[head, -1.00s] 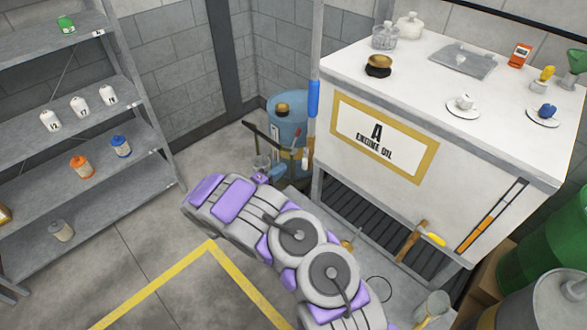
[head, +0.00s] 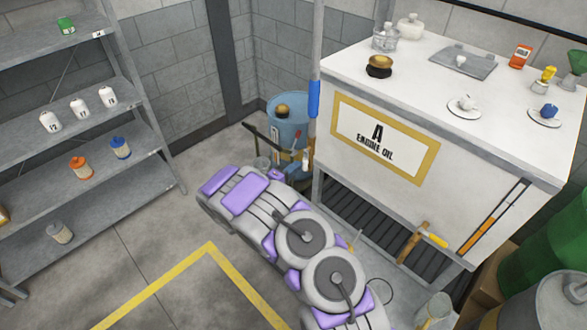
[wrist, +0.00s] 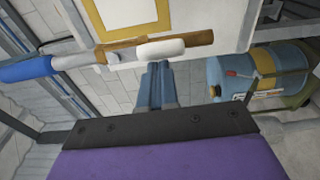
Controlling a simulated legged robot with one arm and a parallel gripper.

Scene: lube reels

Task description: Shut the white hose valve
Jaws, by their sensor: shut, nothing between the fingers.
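The white hose valve handle, a rounded white bar (wrist: 161,49), lies across the middle of the wrist view. Beside it runs a brown pipe-like part (wrist: 120,50), which leads left to a blue grip (wrist: 28,69). My gripper (wrist: 159,66) is shut and empty. Its fingertips are right at the lower edge of the white handle in the picture; I cannot tell whether they touch it. In the head view a small white handle (head: 305,159) shows beside the blue barrel, below a blue grip (head: 313,98) on the cabinet corner. My fingertips cannot be made out there.
The blue barrel (head: 288,108) stands behind my arm; it also shows in the wrist view (wrist: 233,74). The white engine oil cabinet (head: 470,134) is to the right. A shelf rack (head: 95,100) stands left. The floor between is clear.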

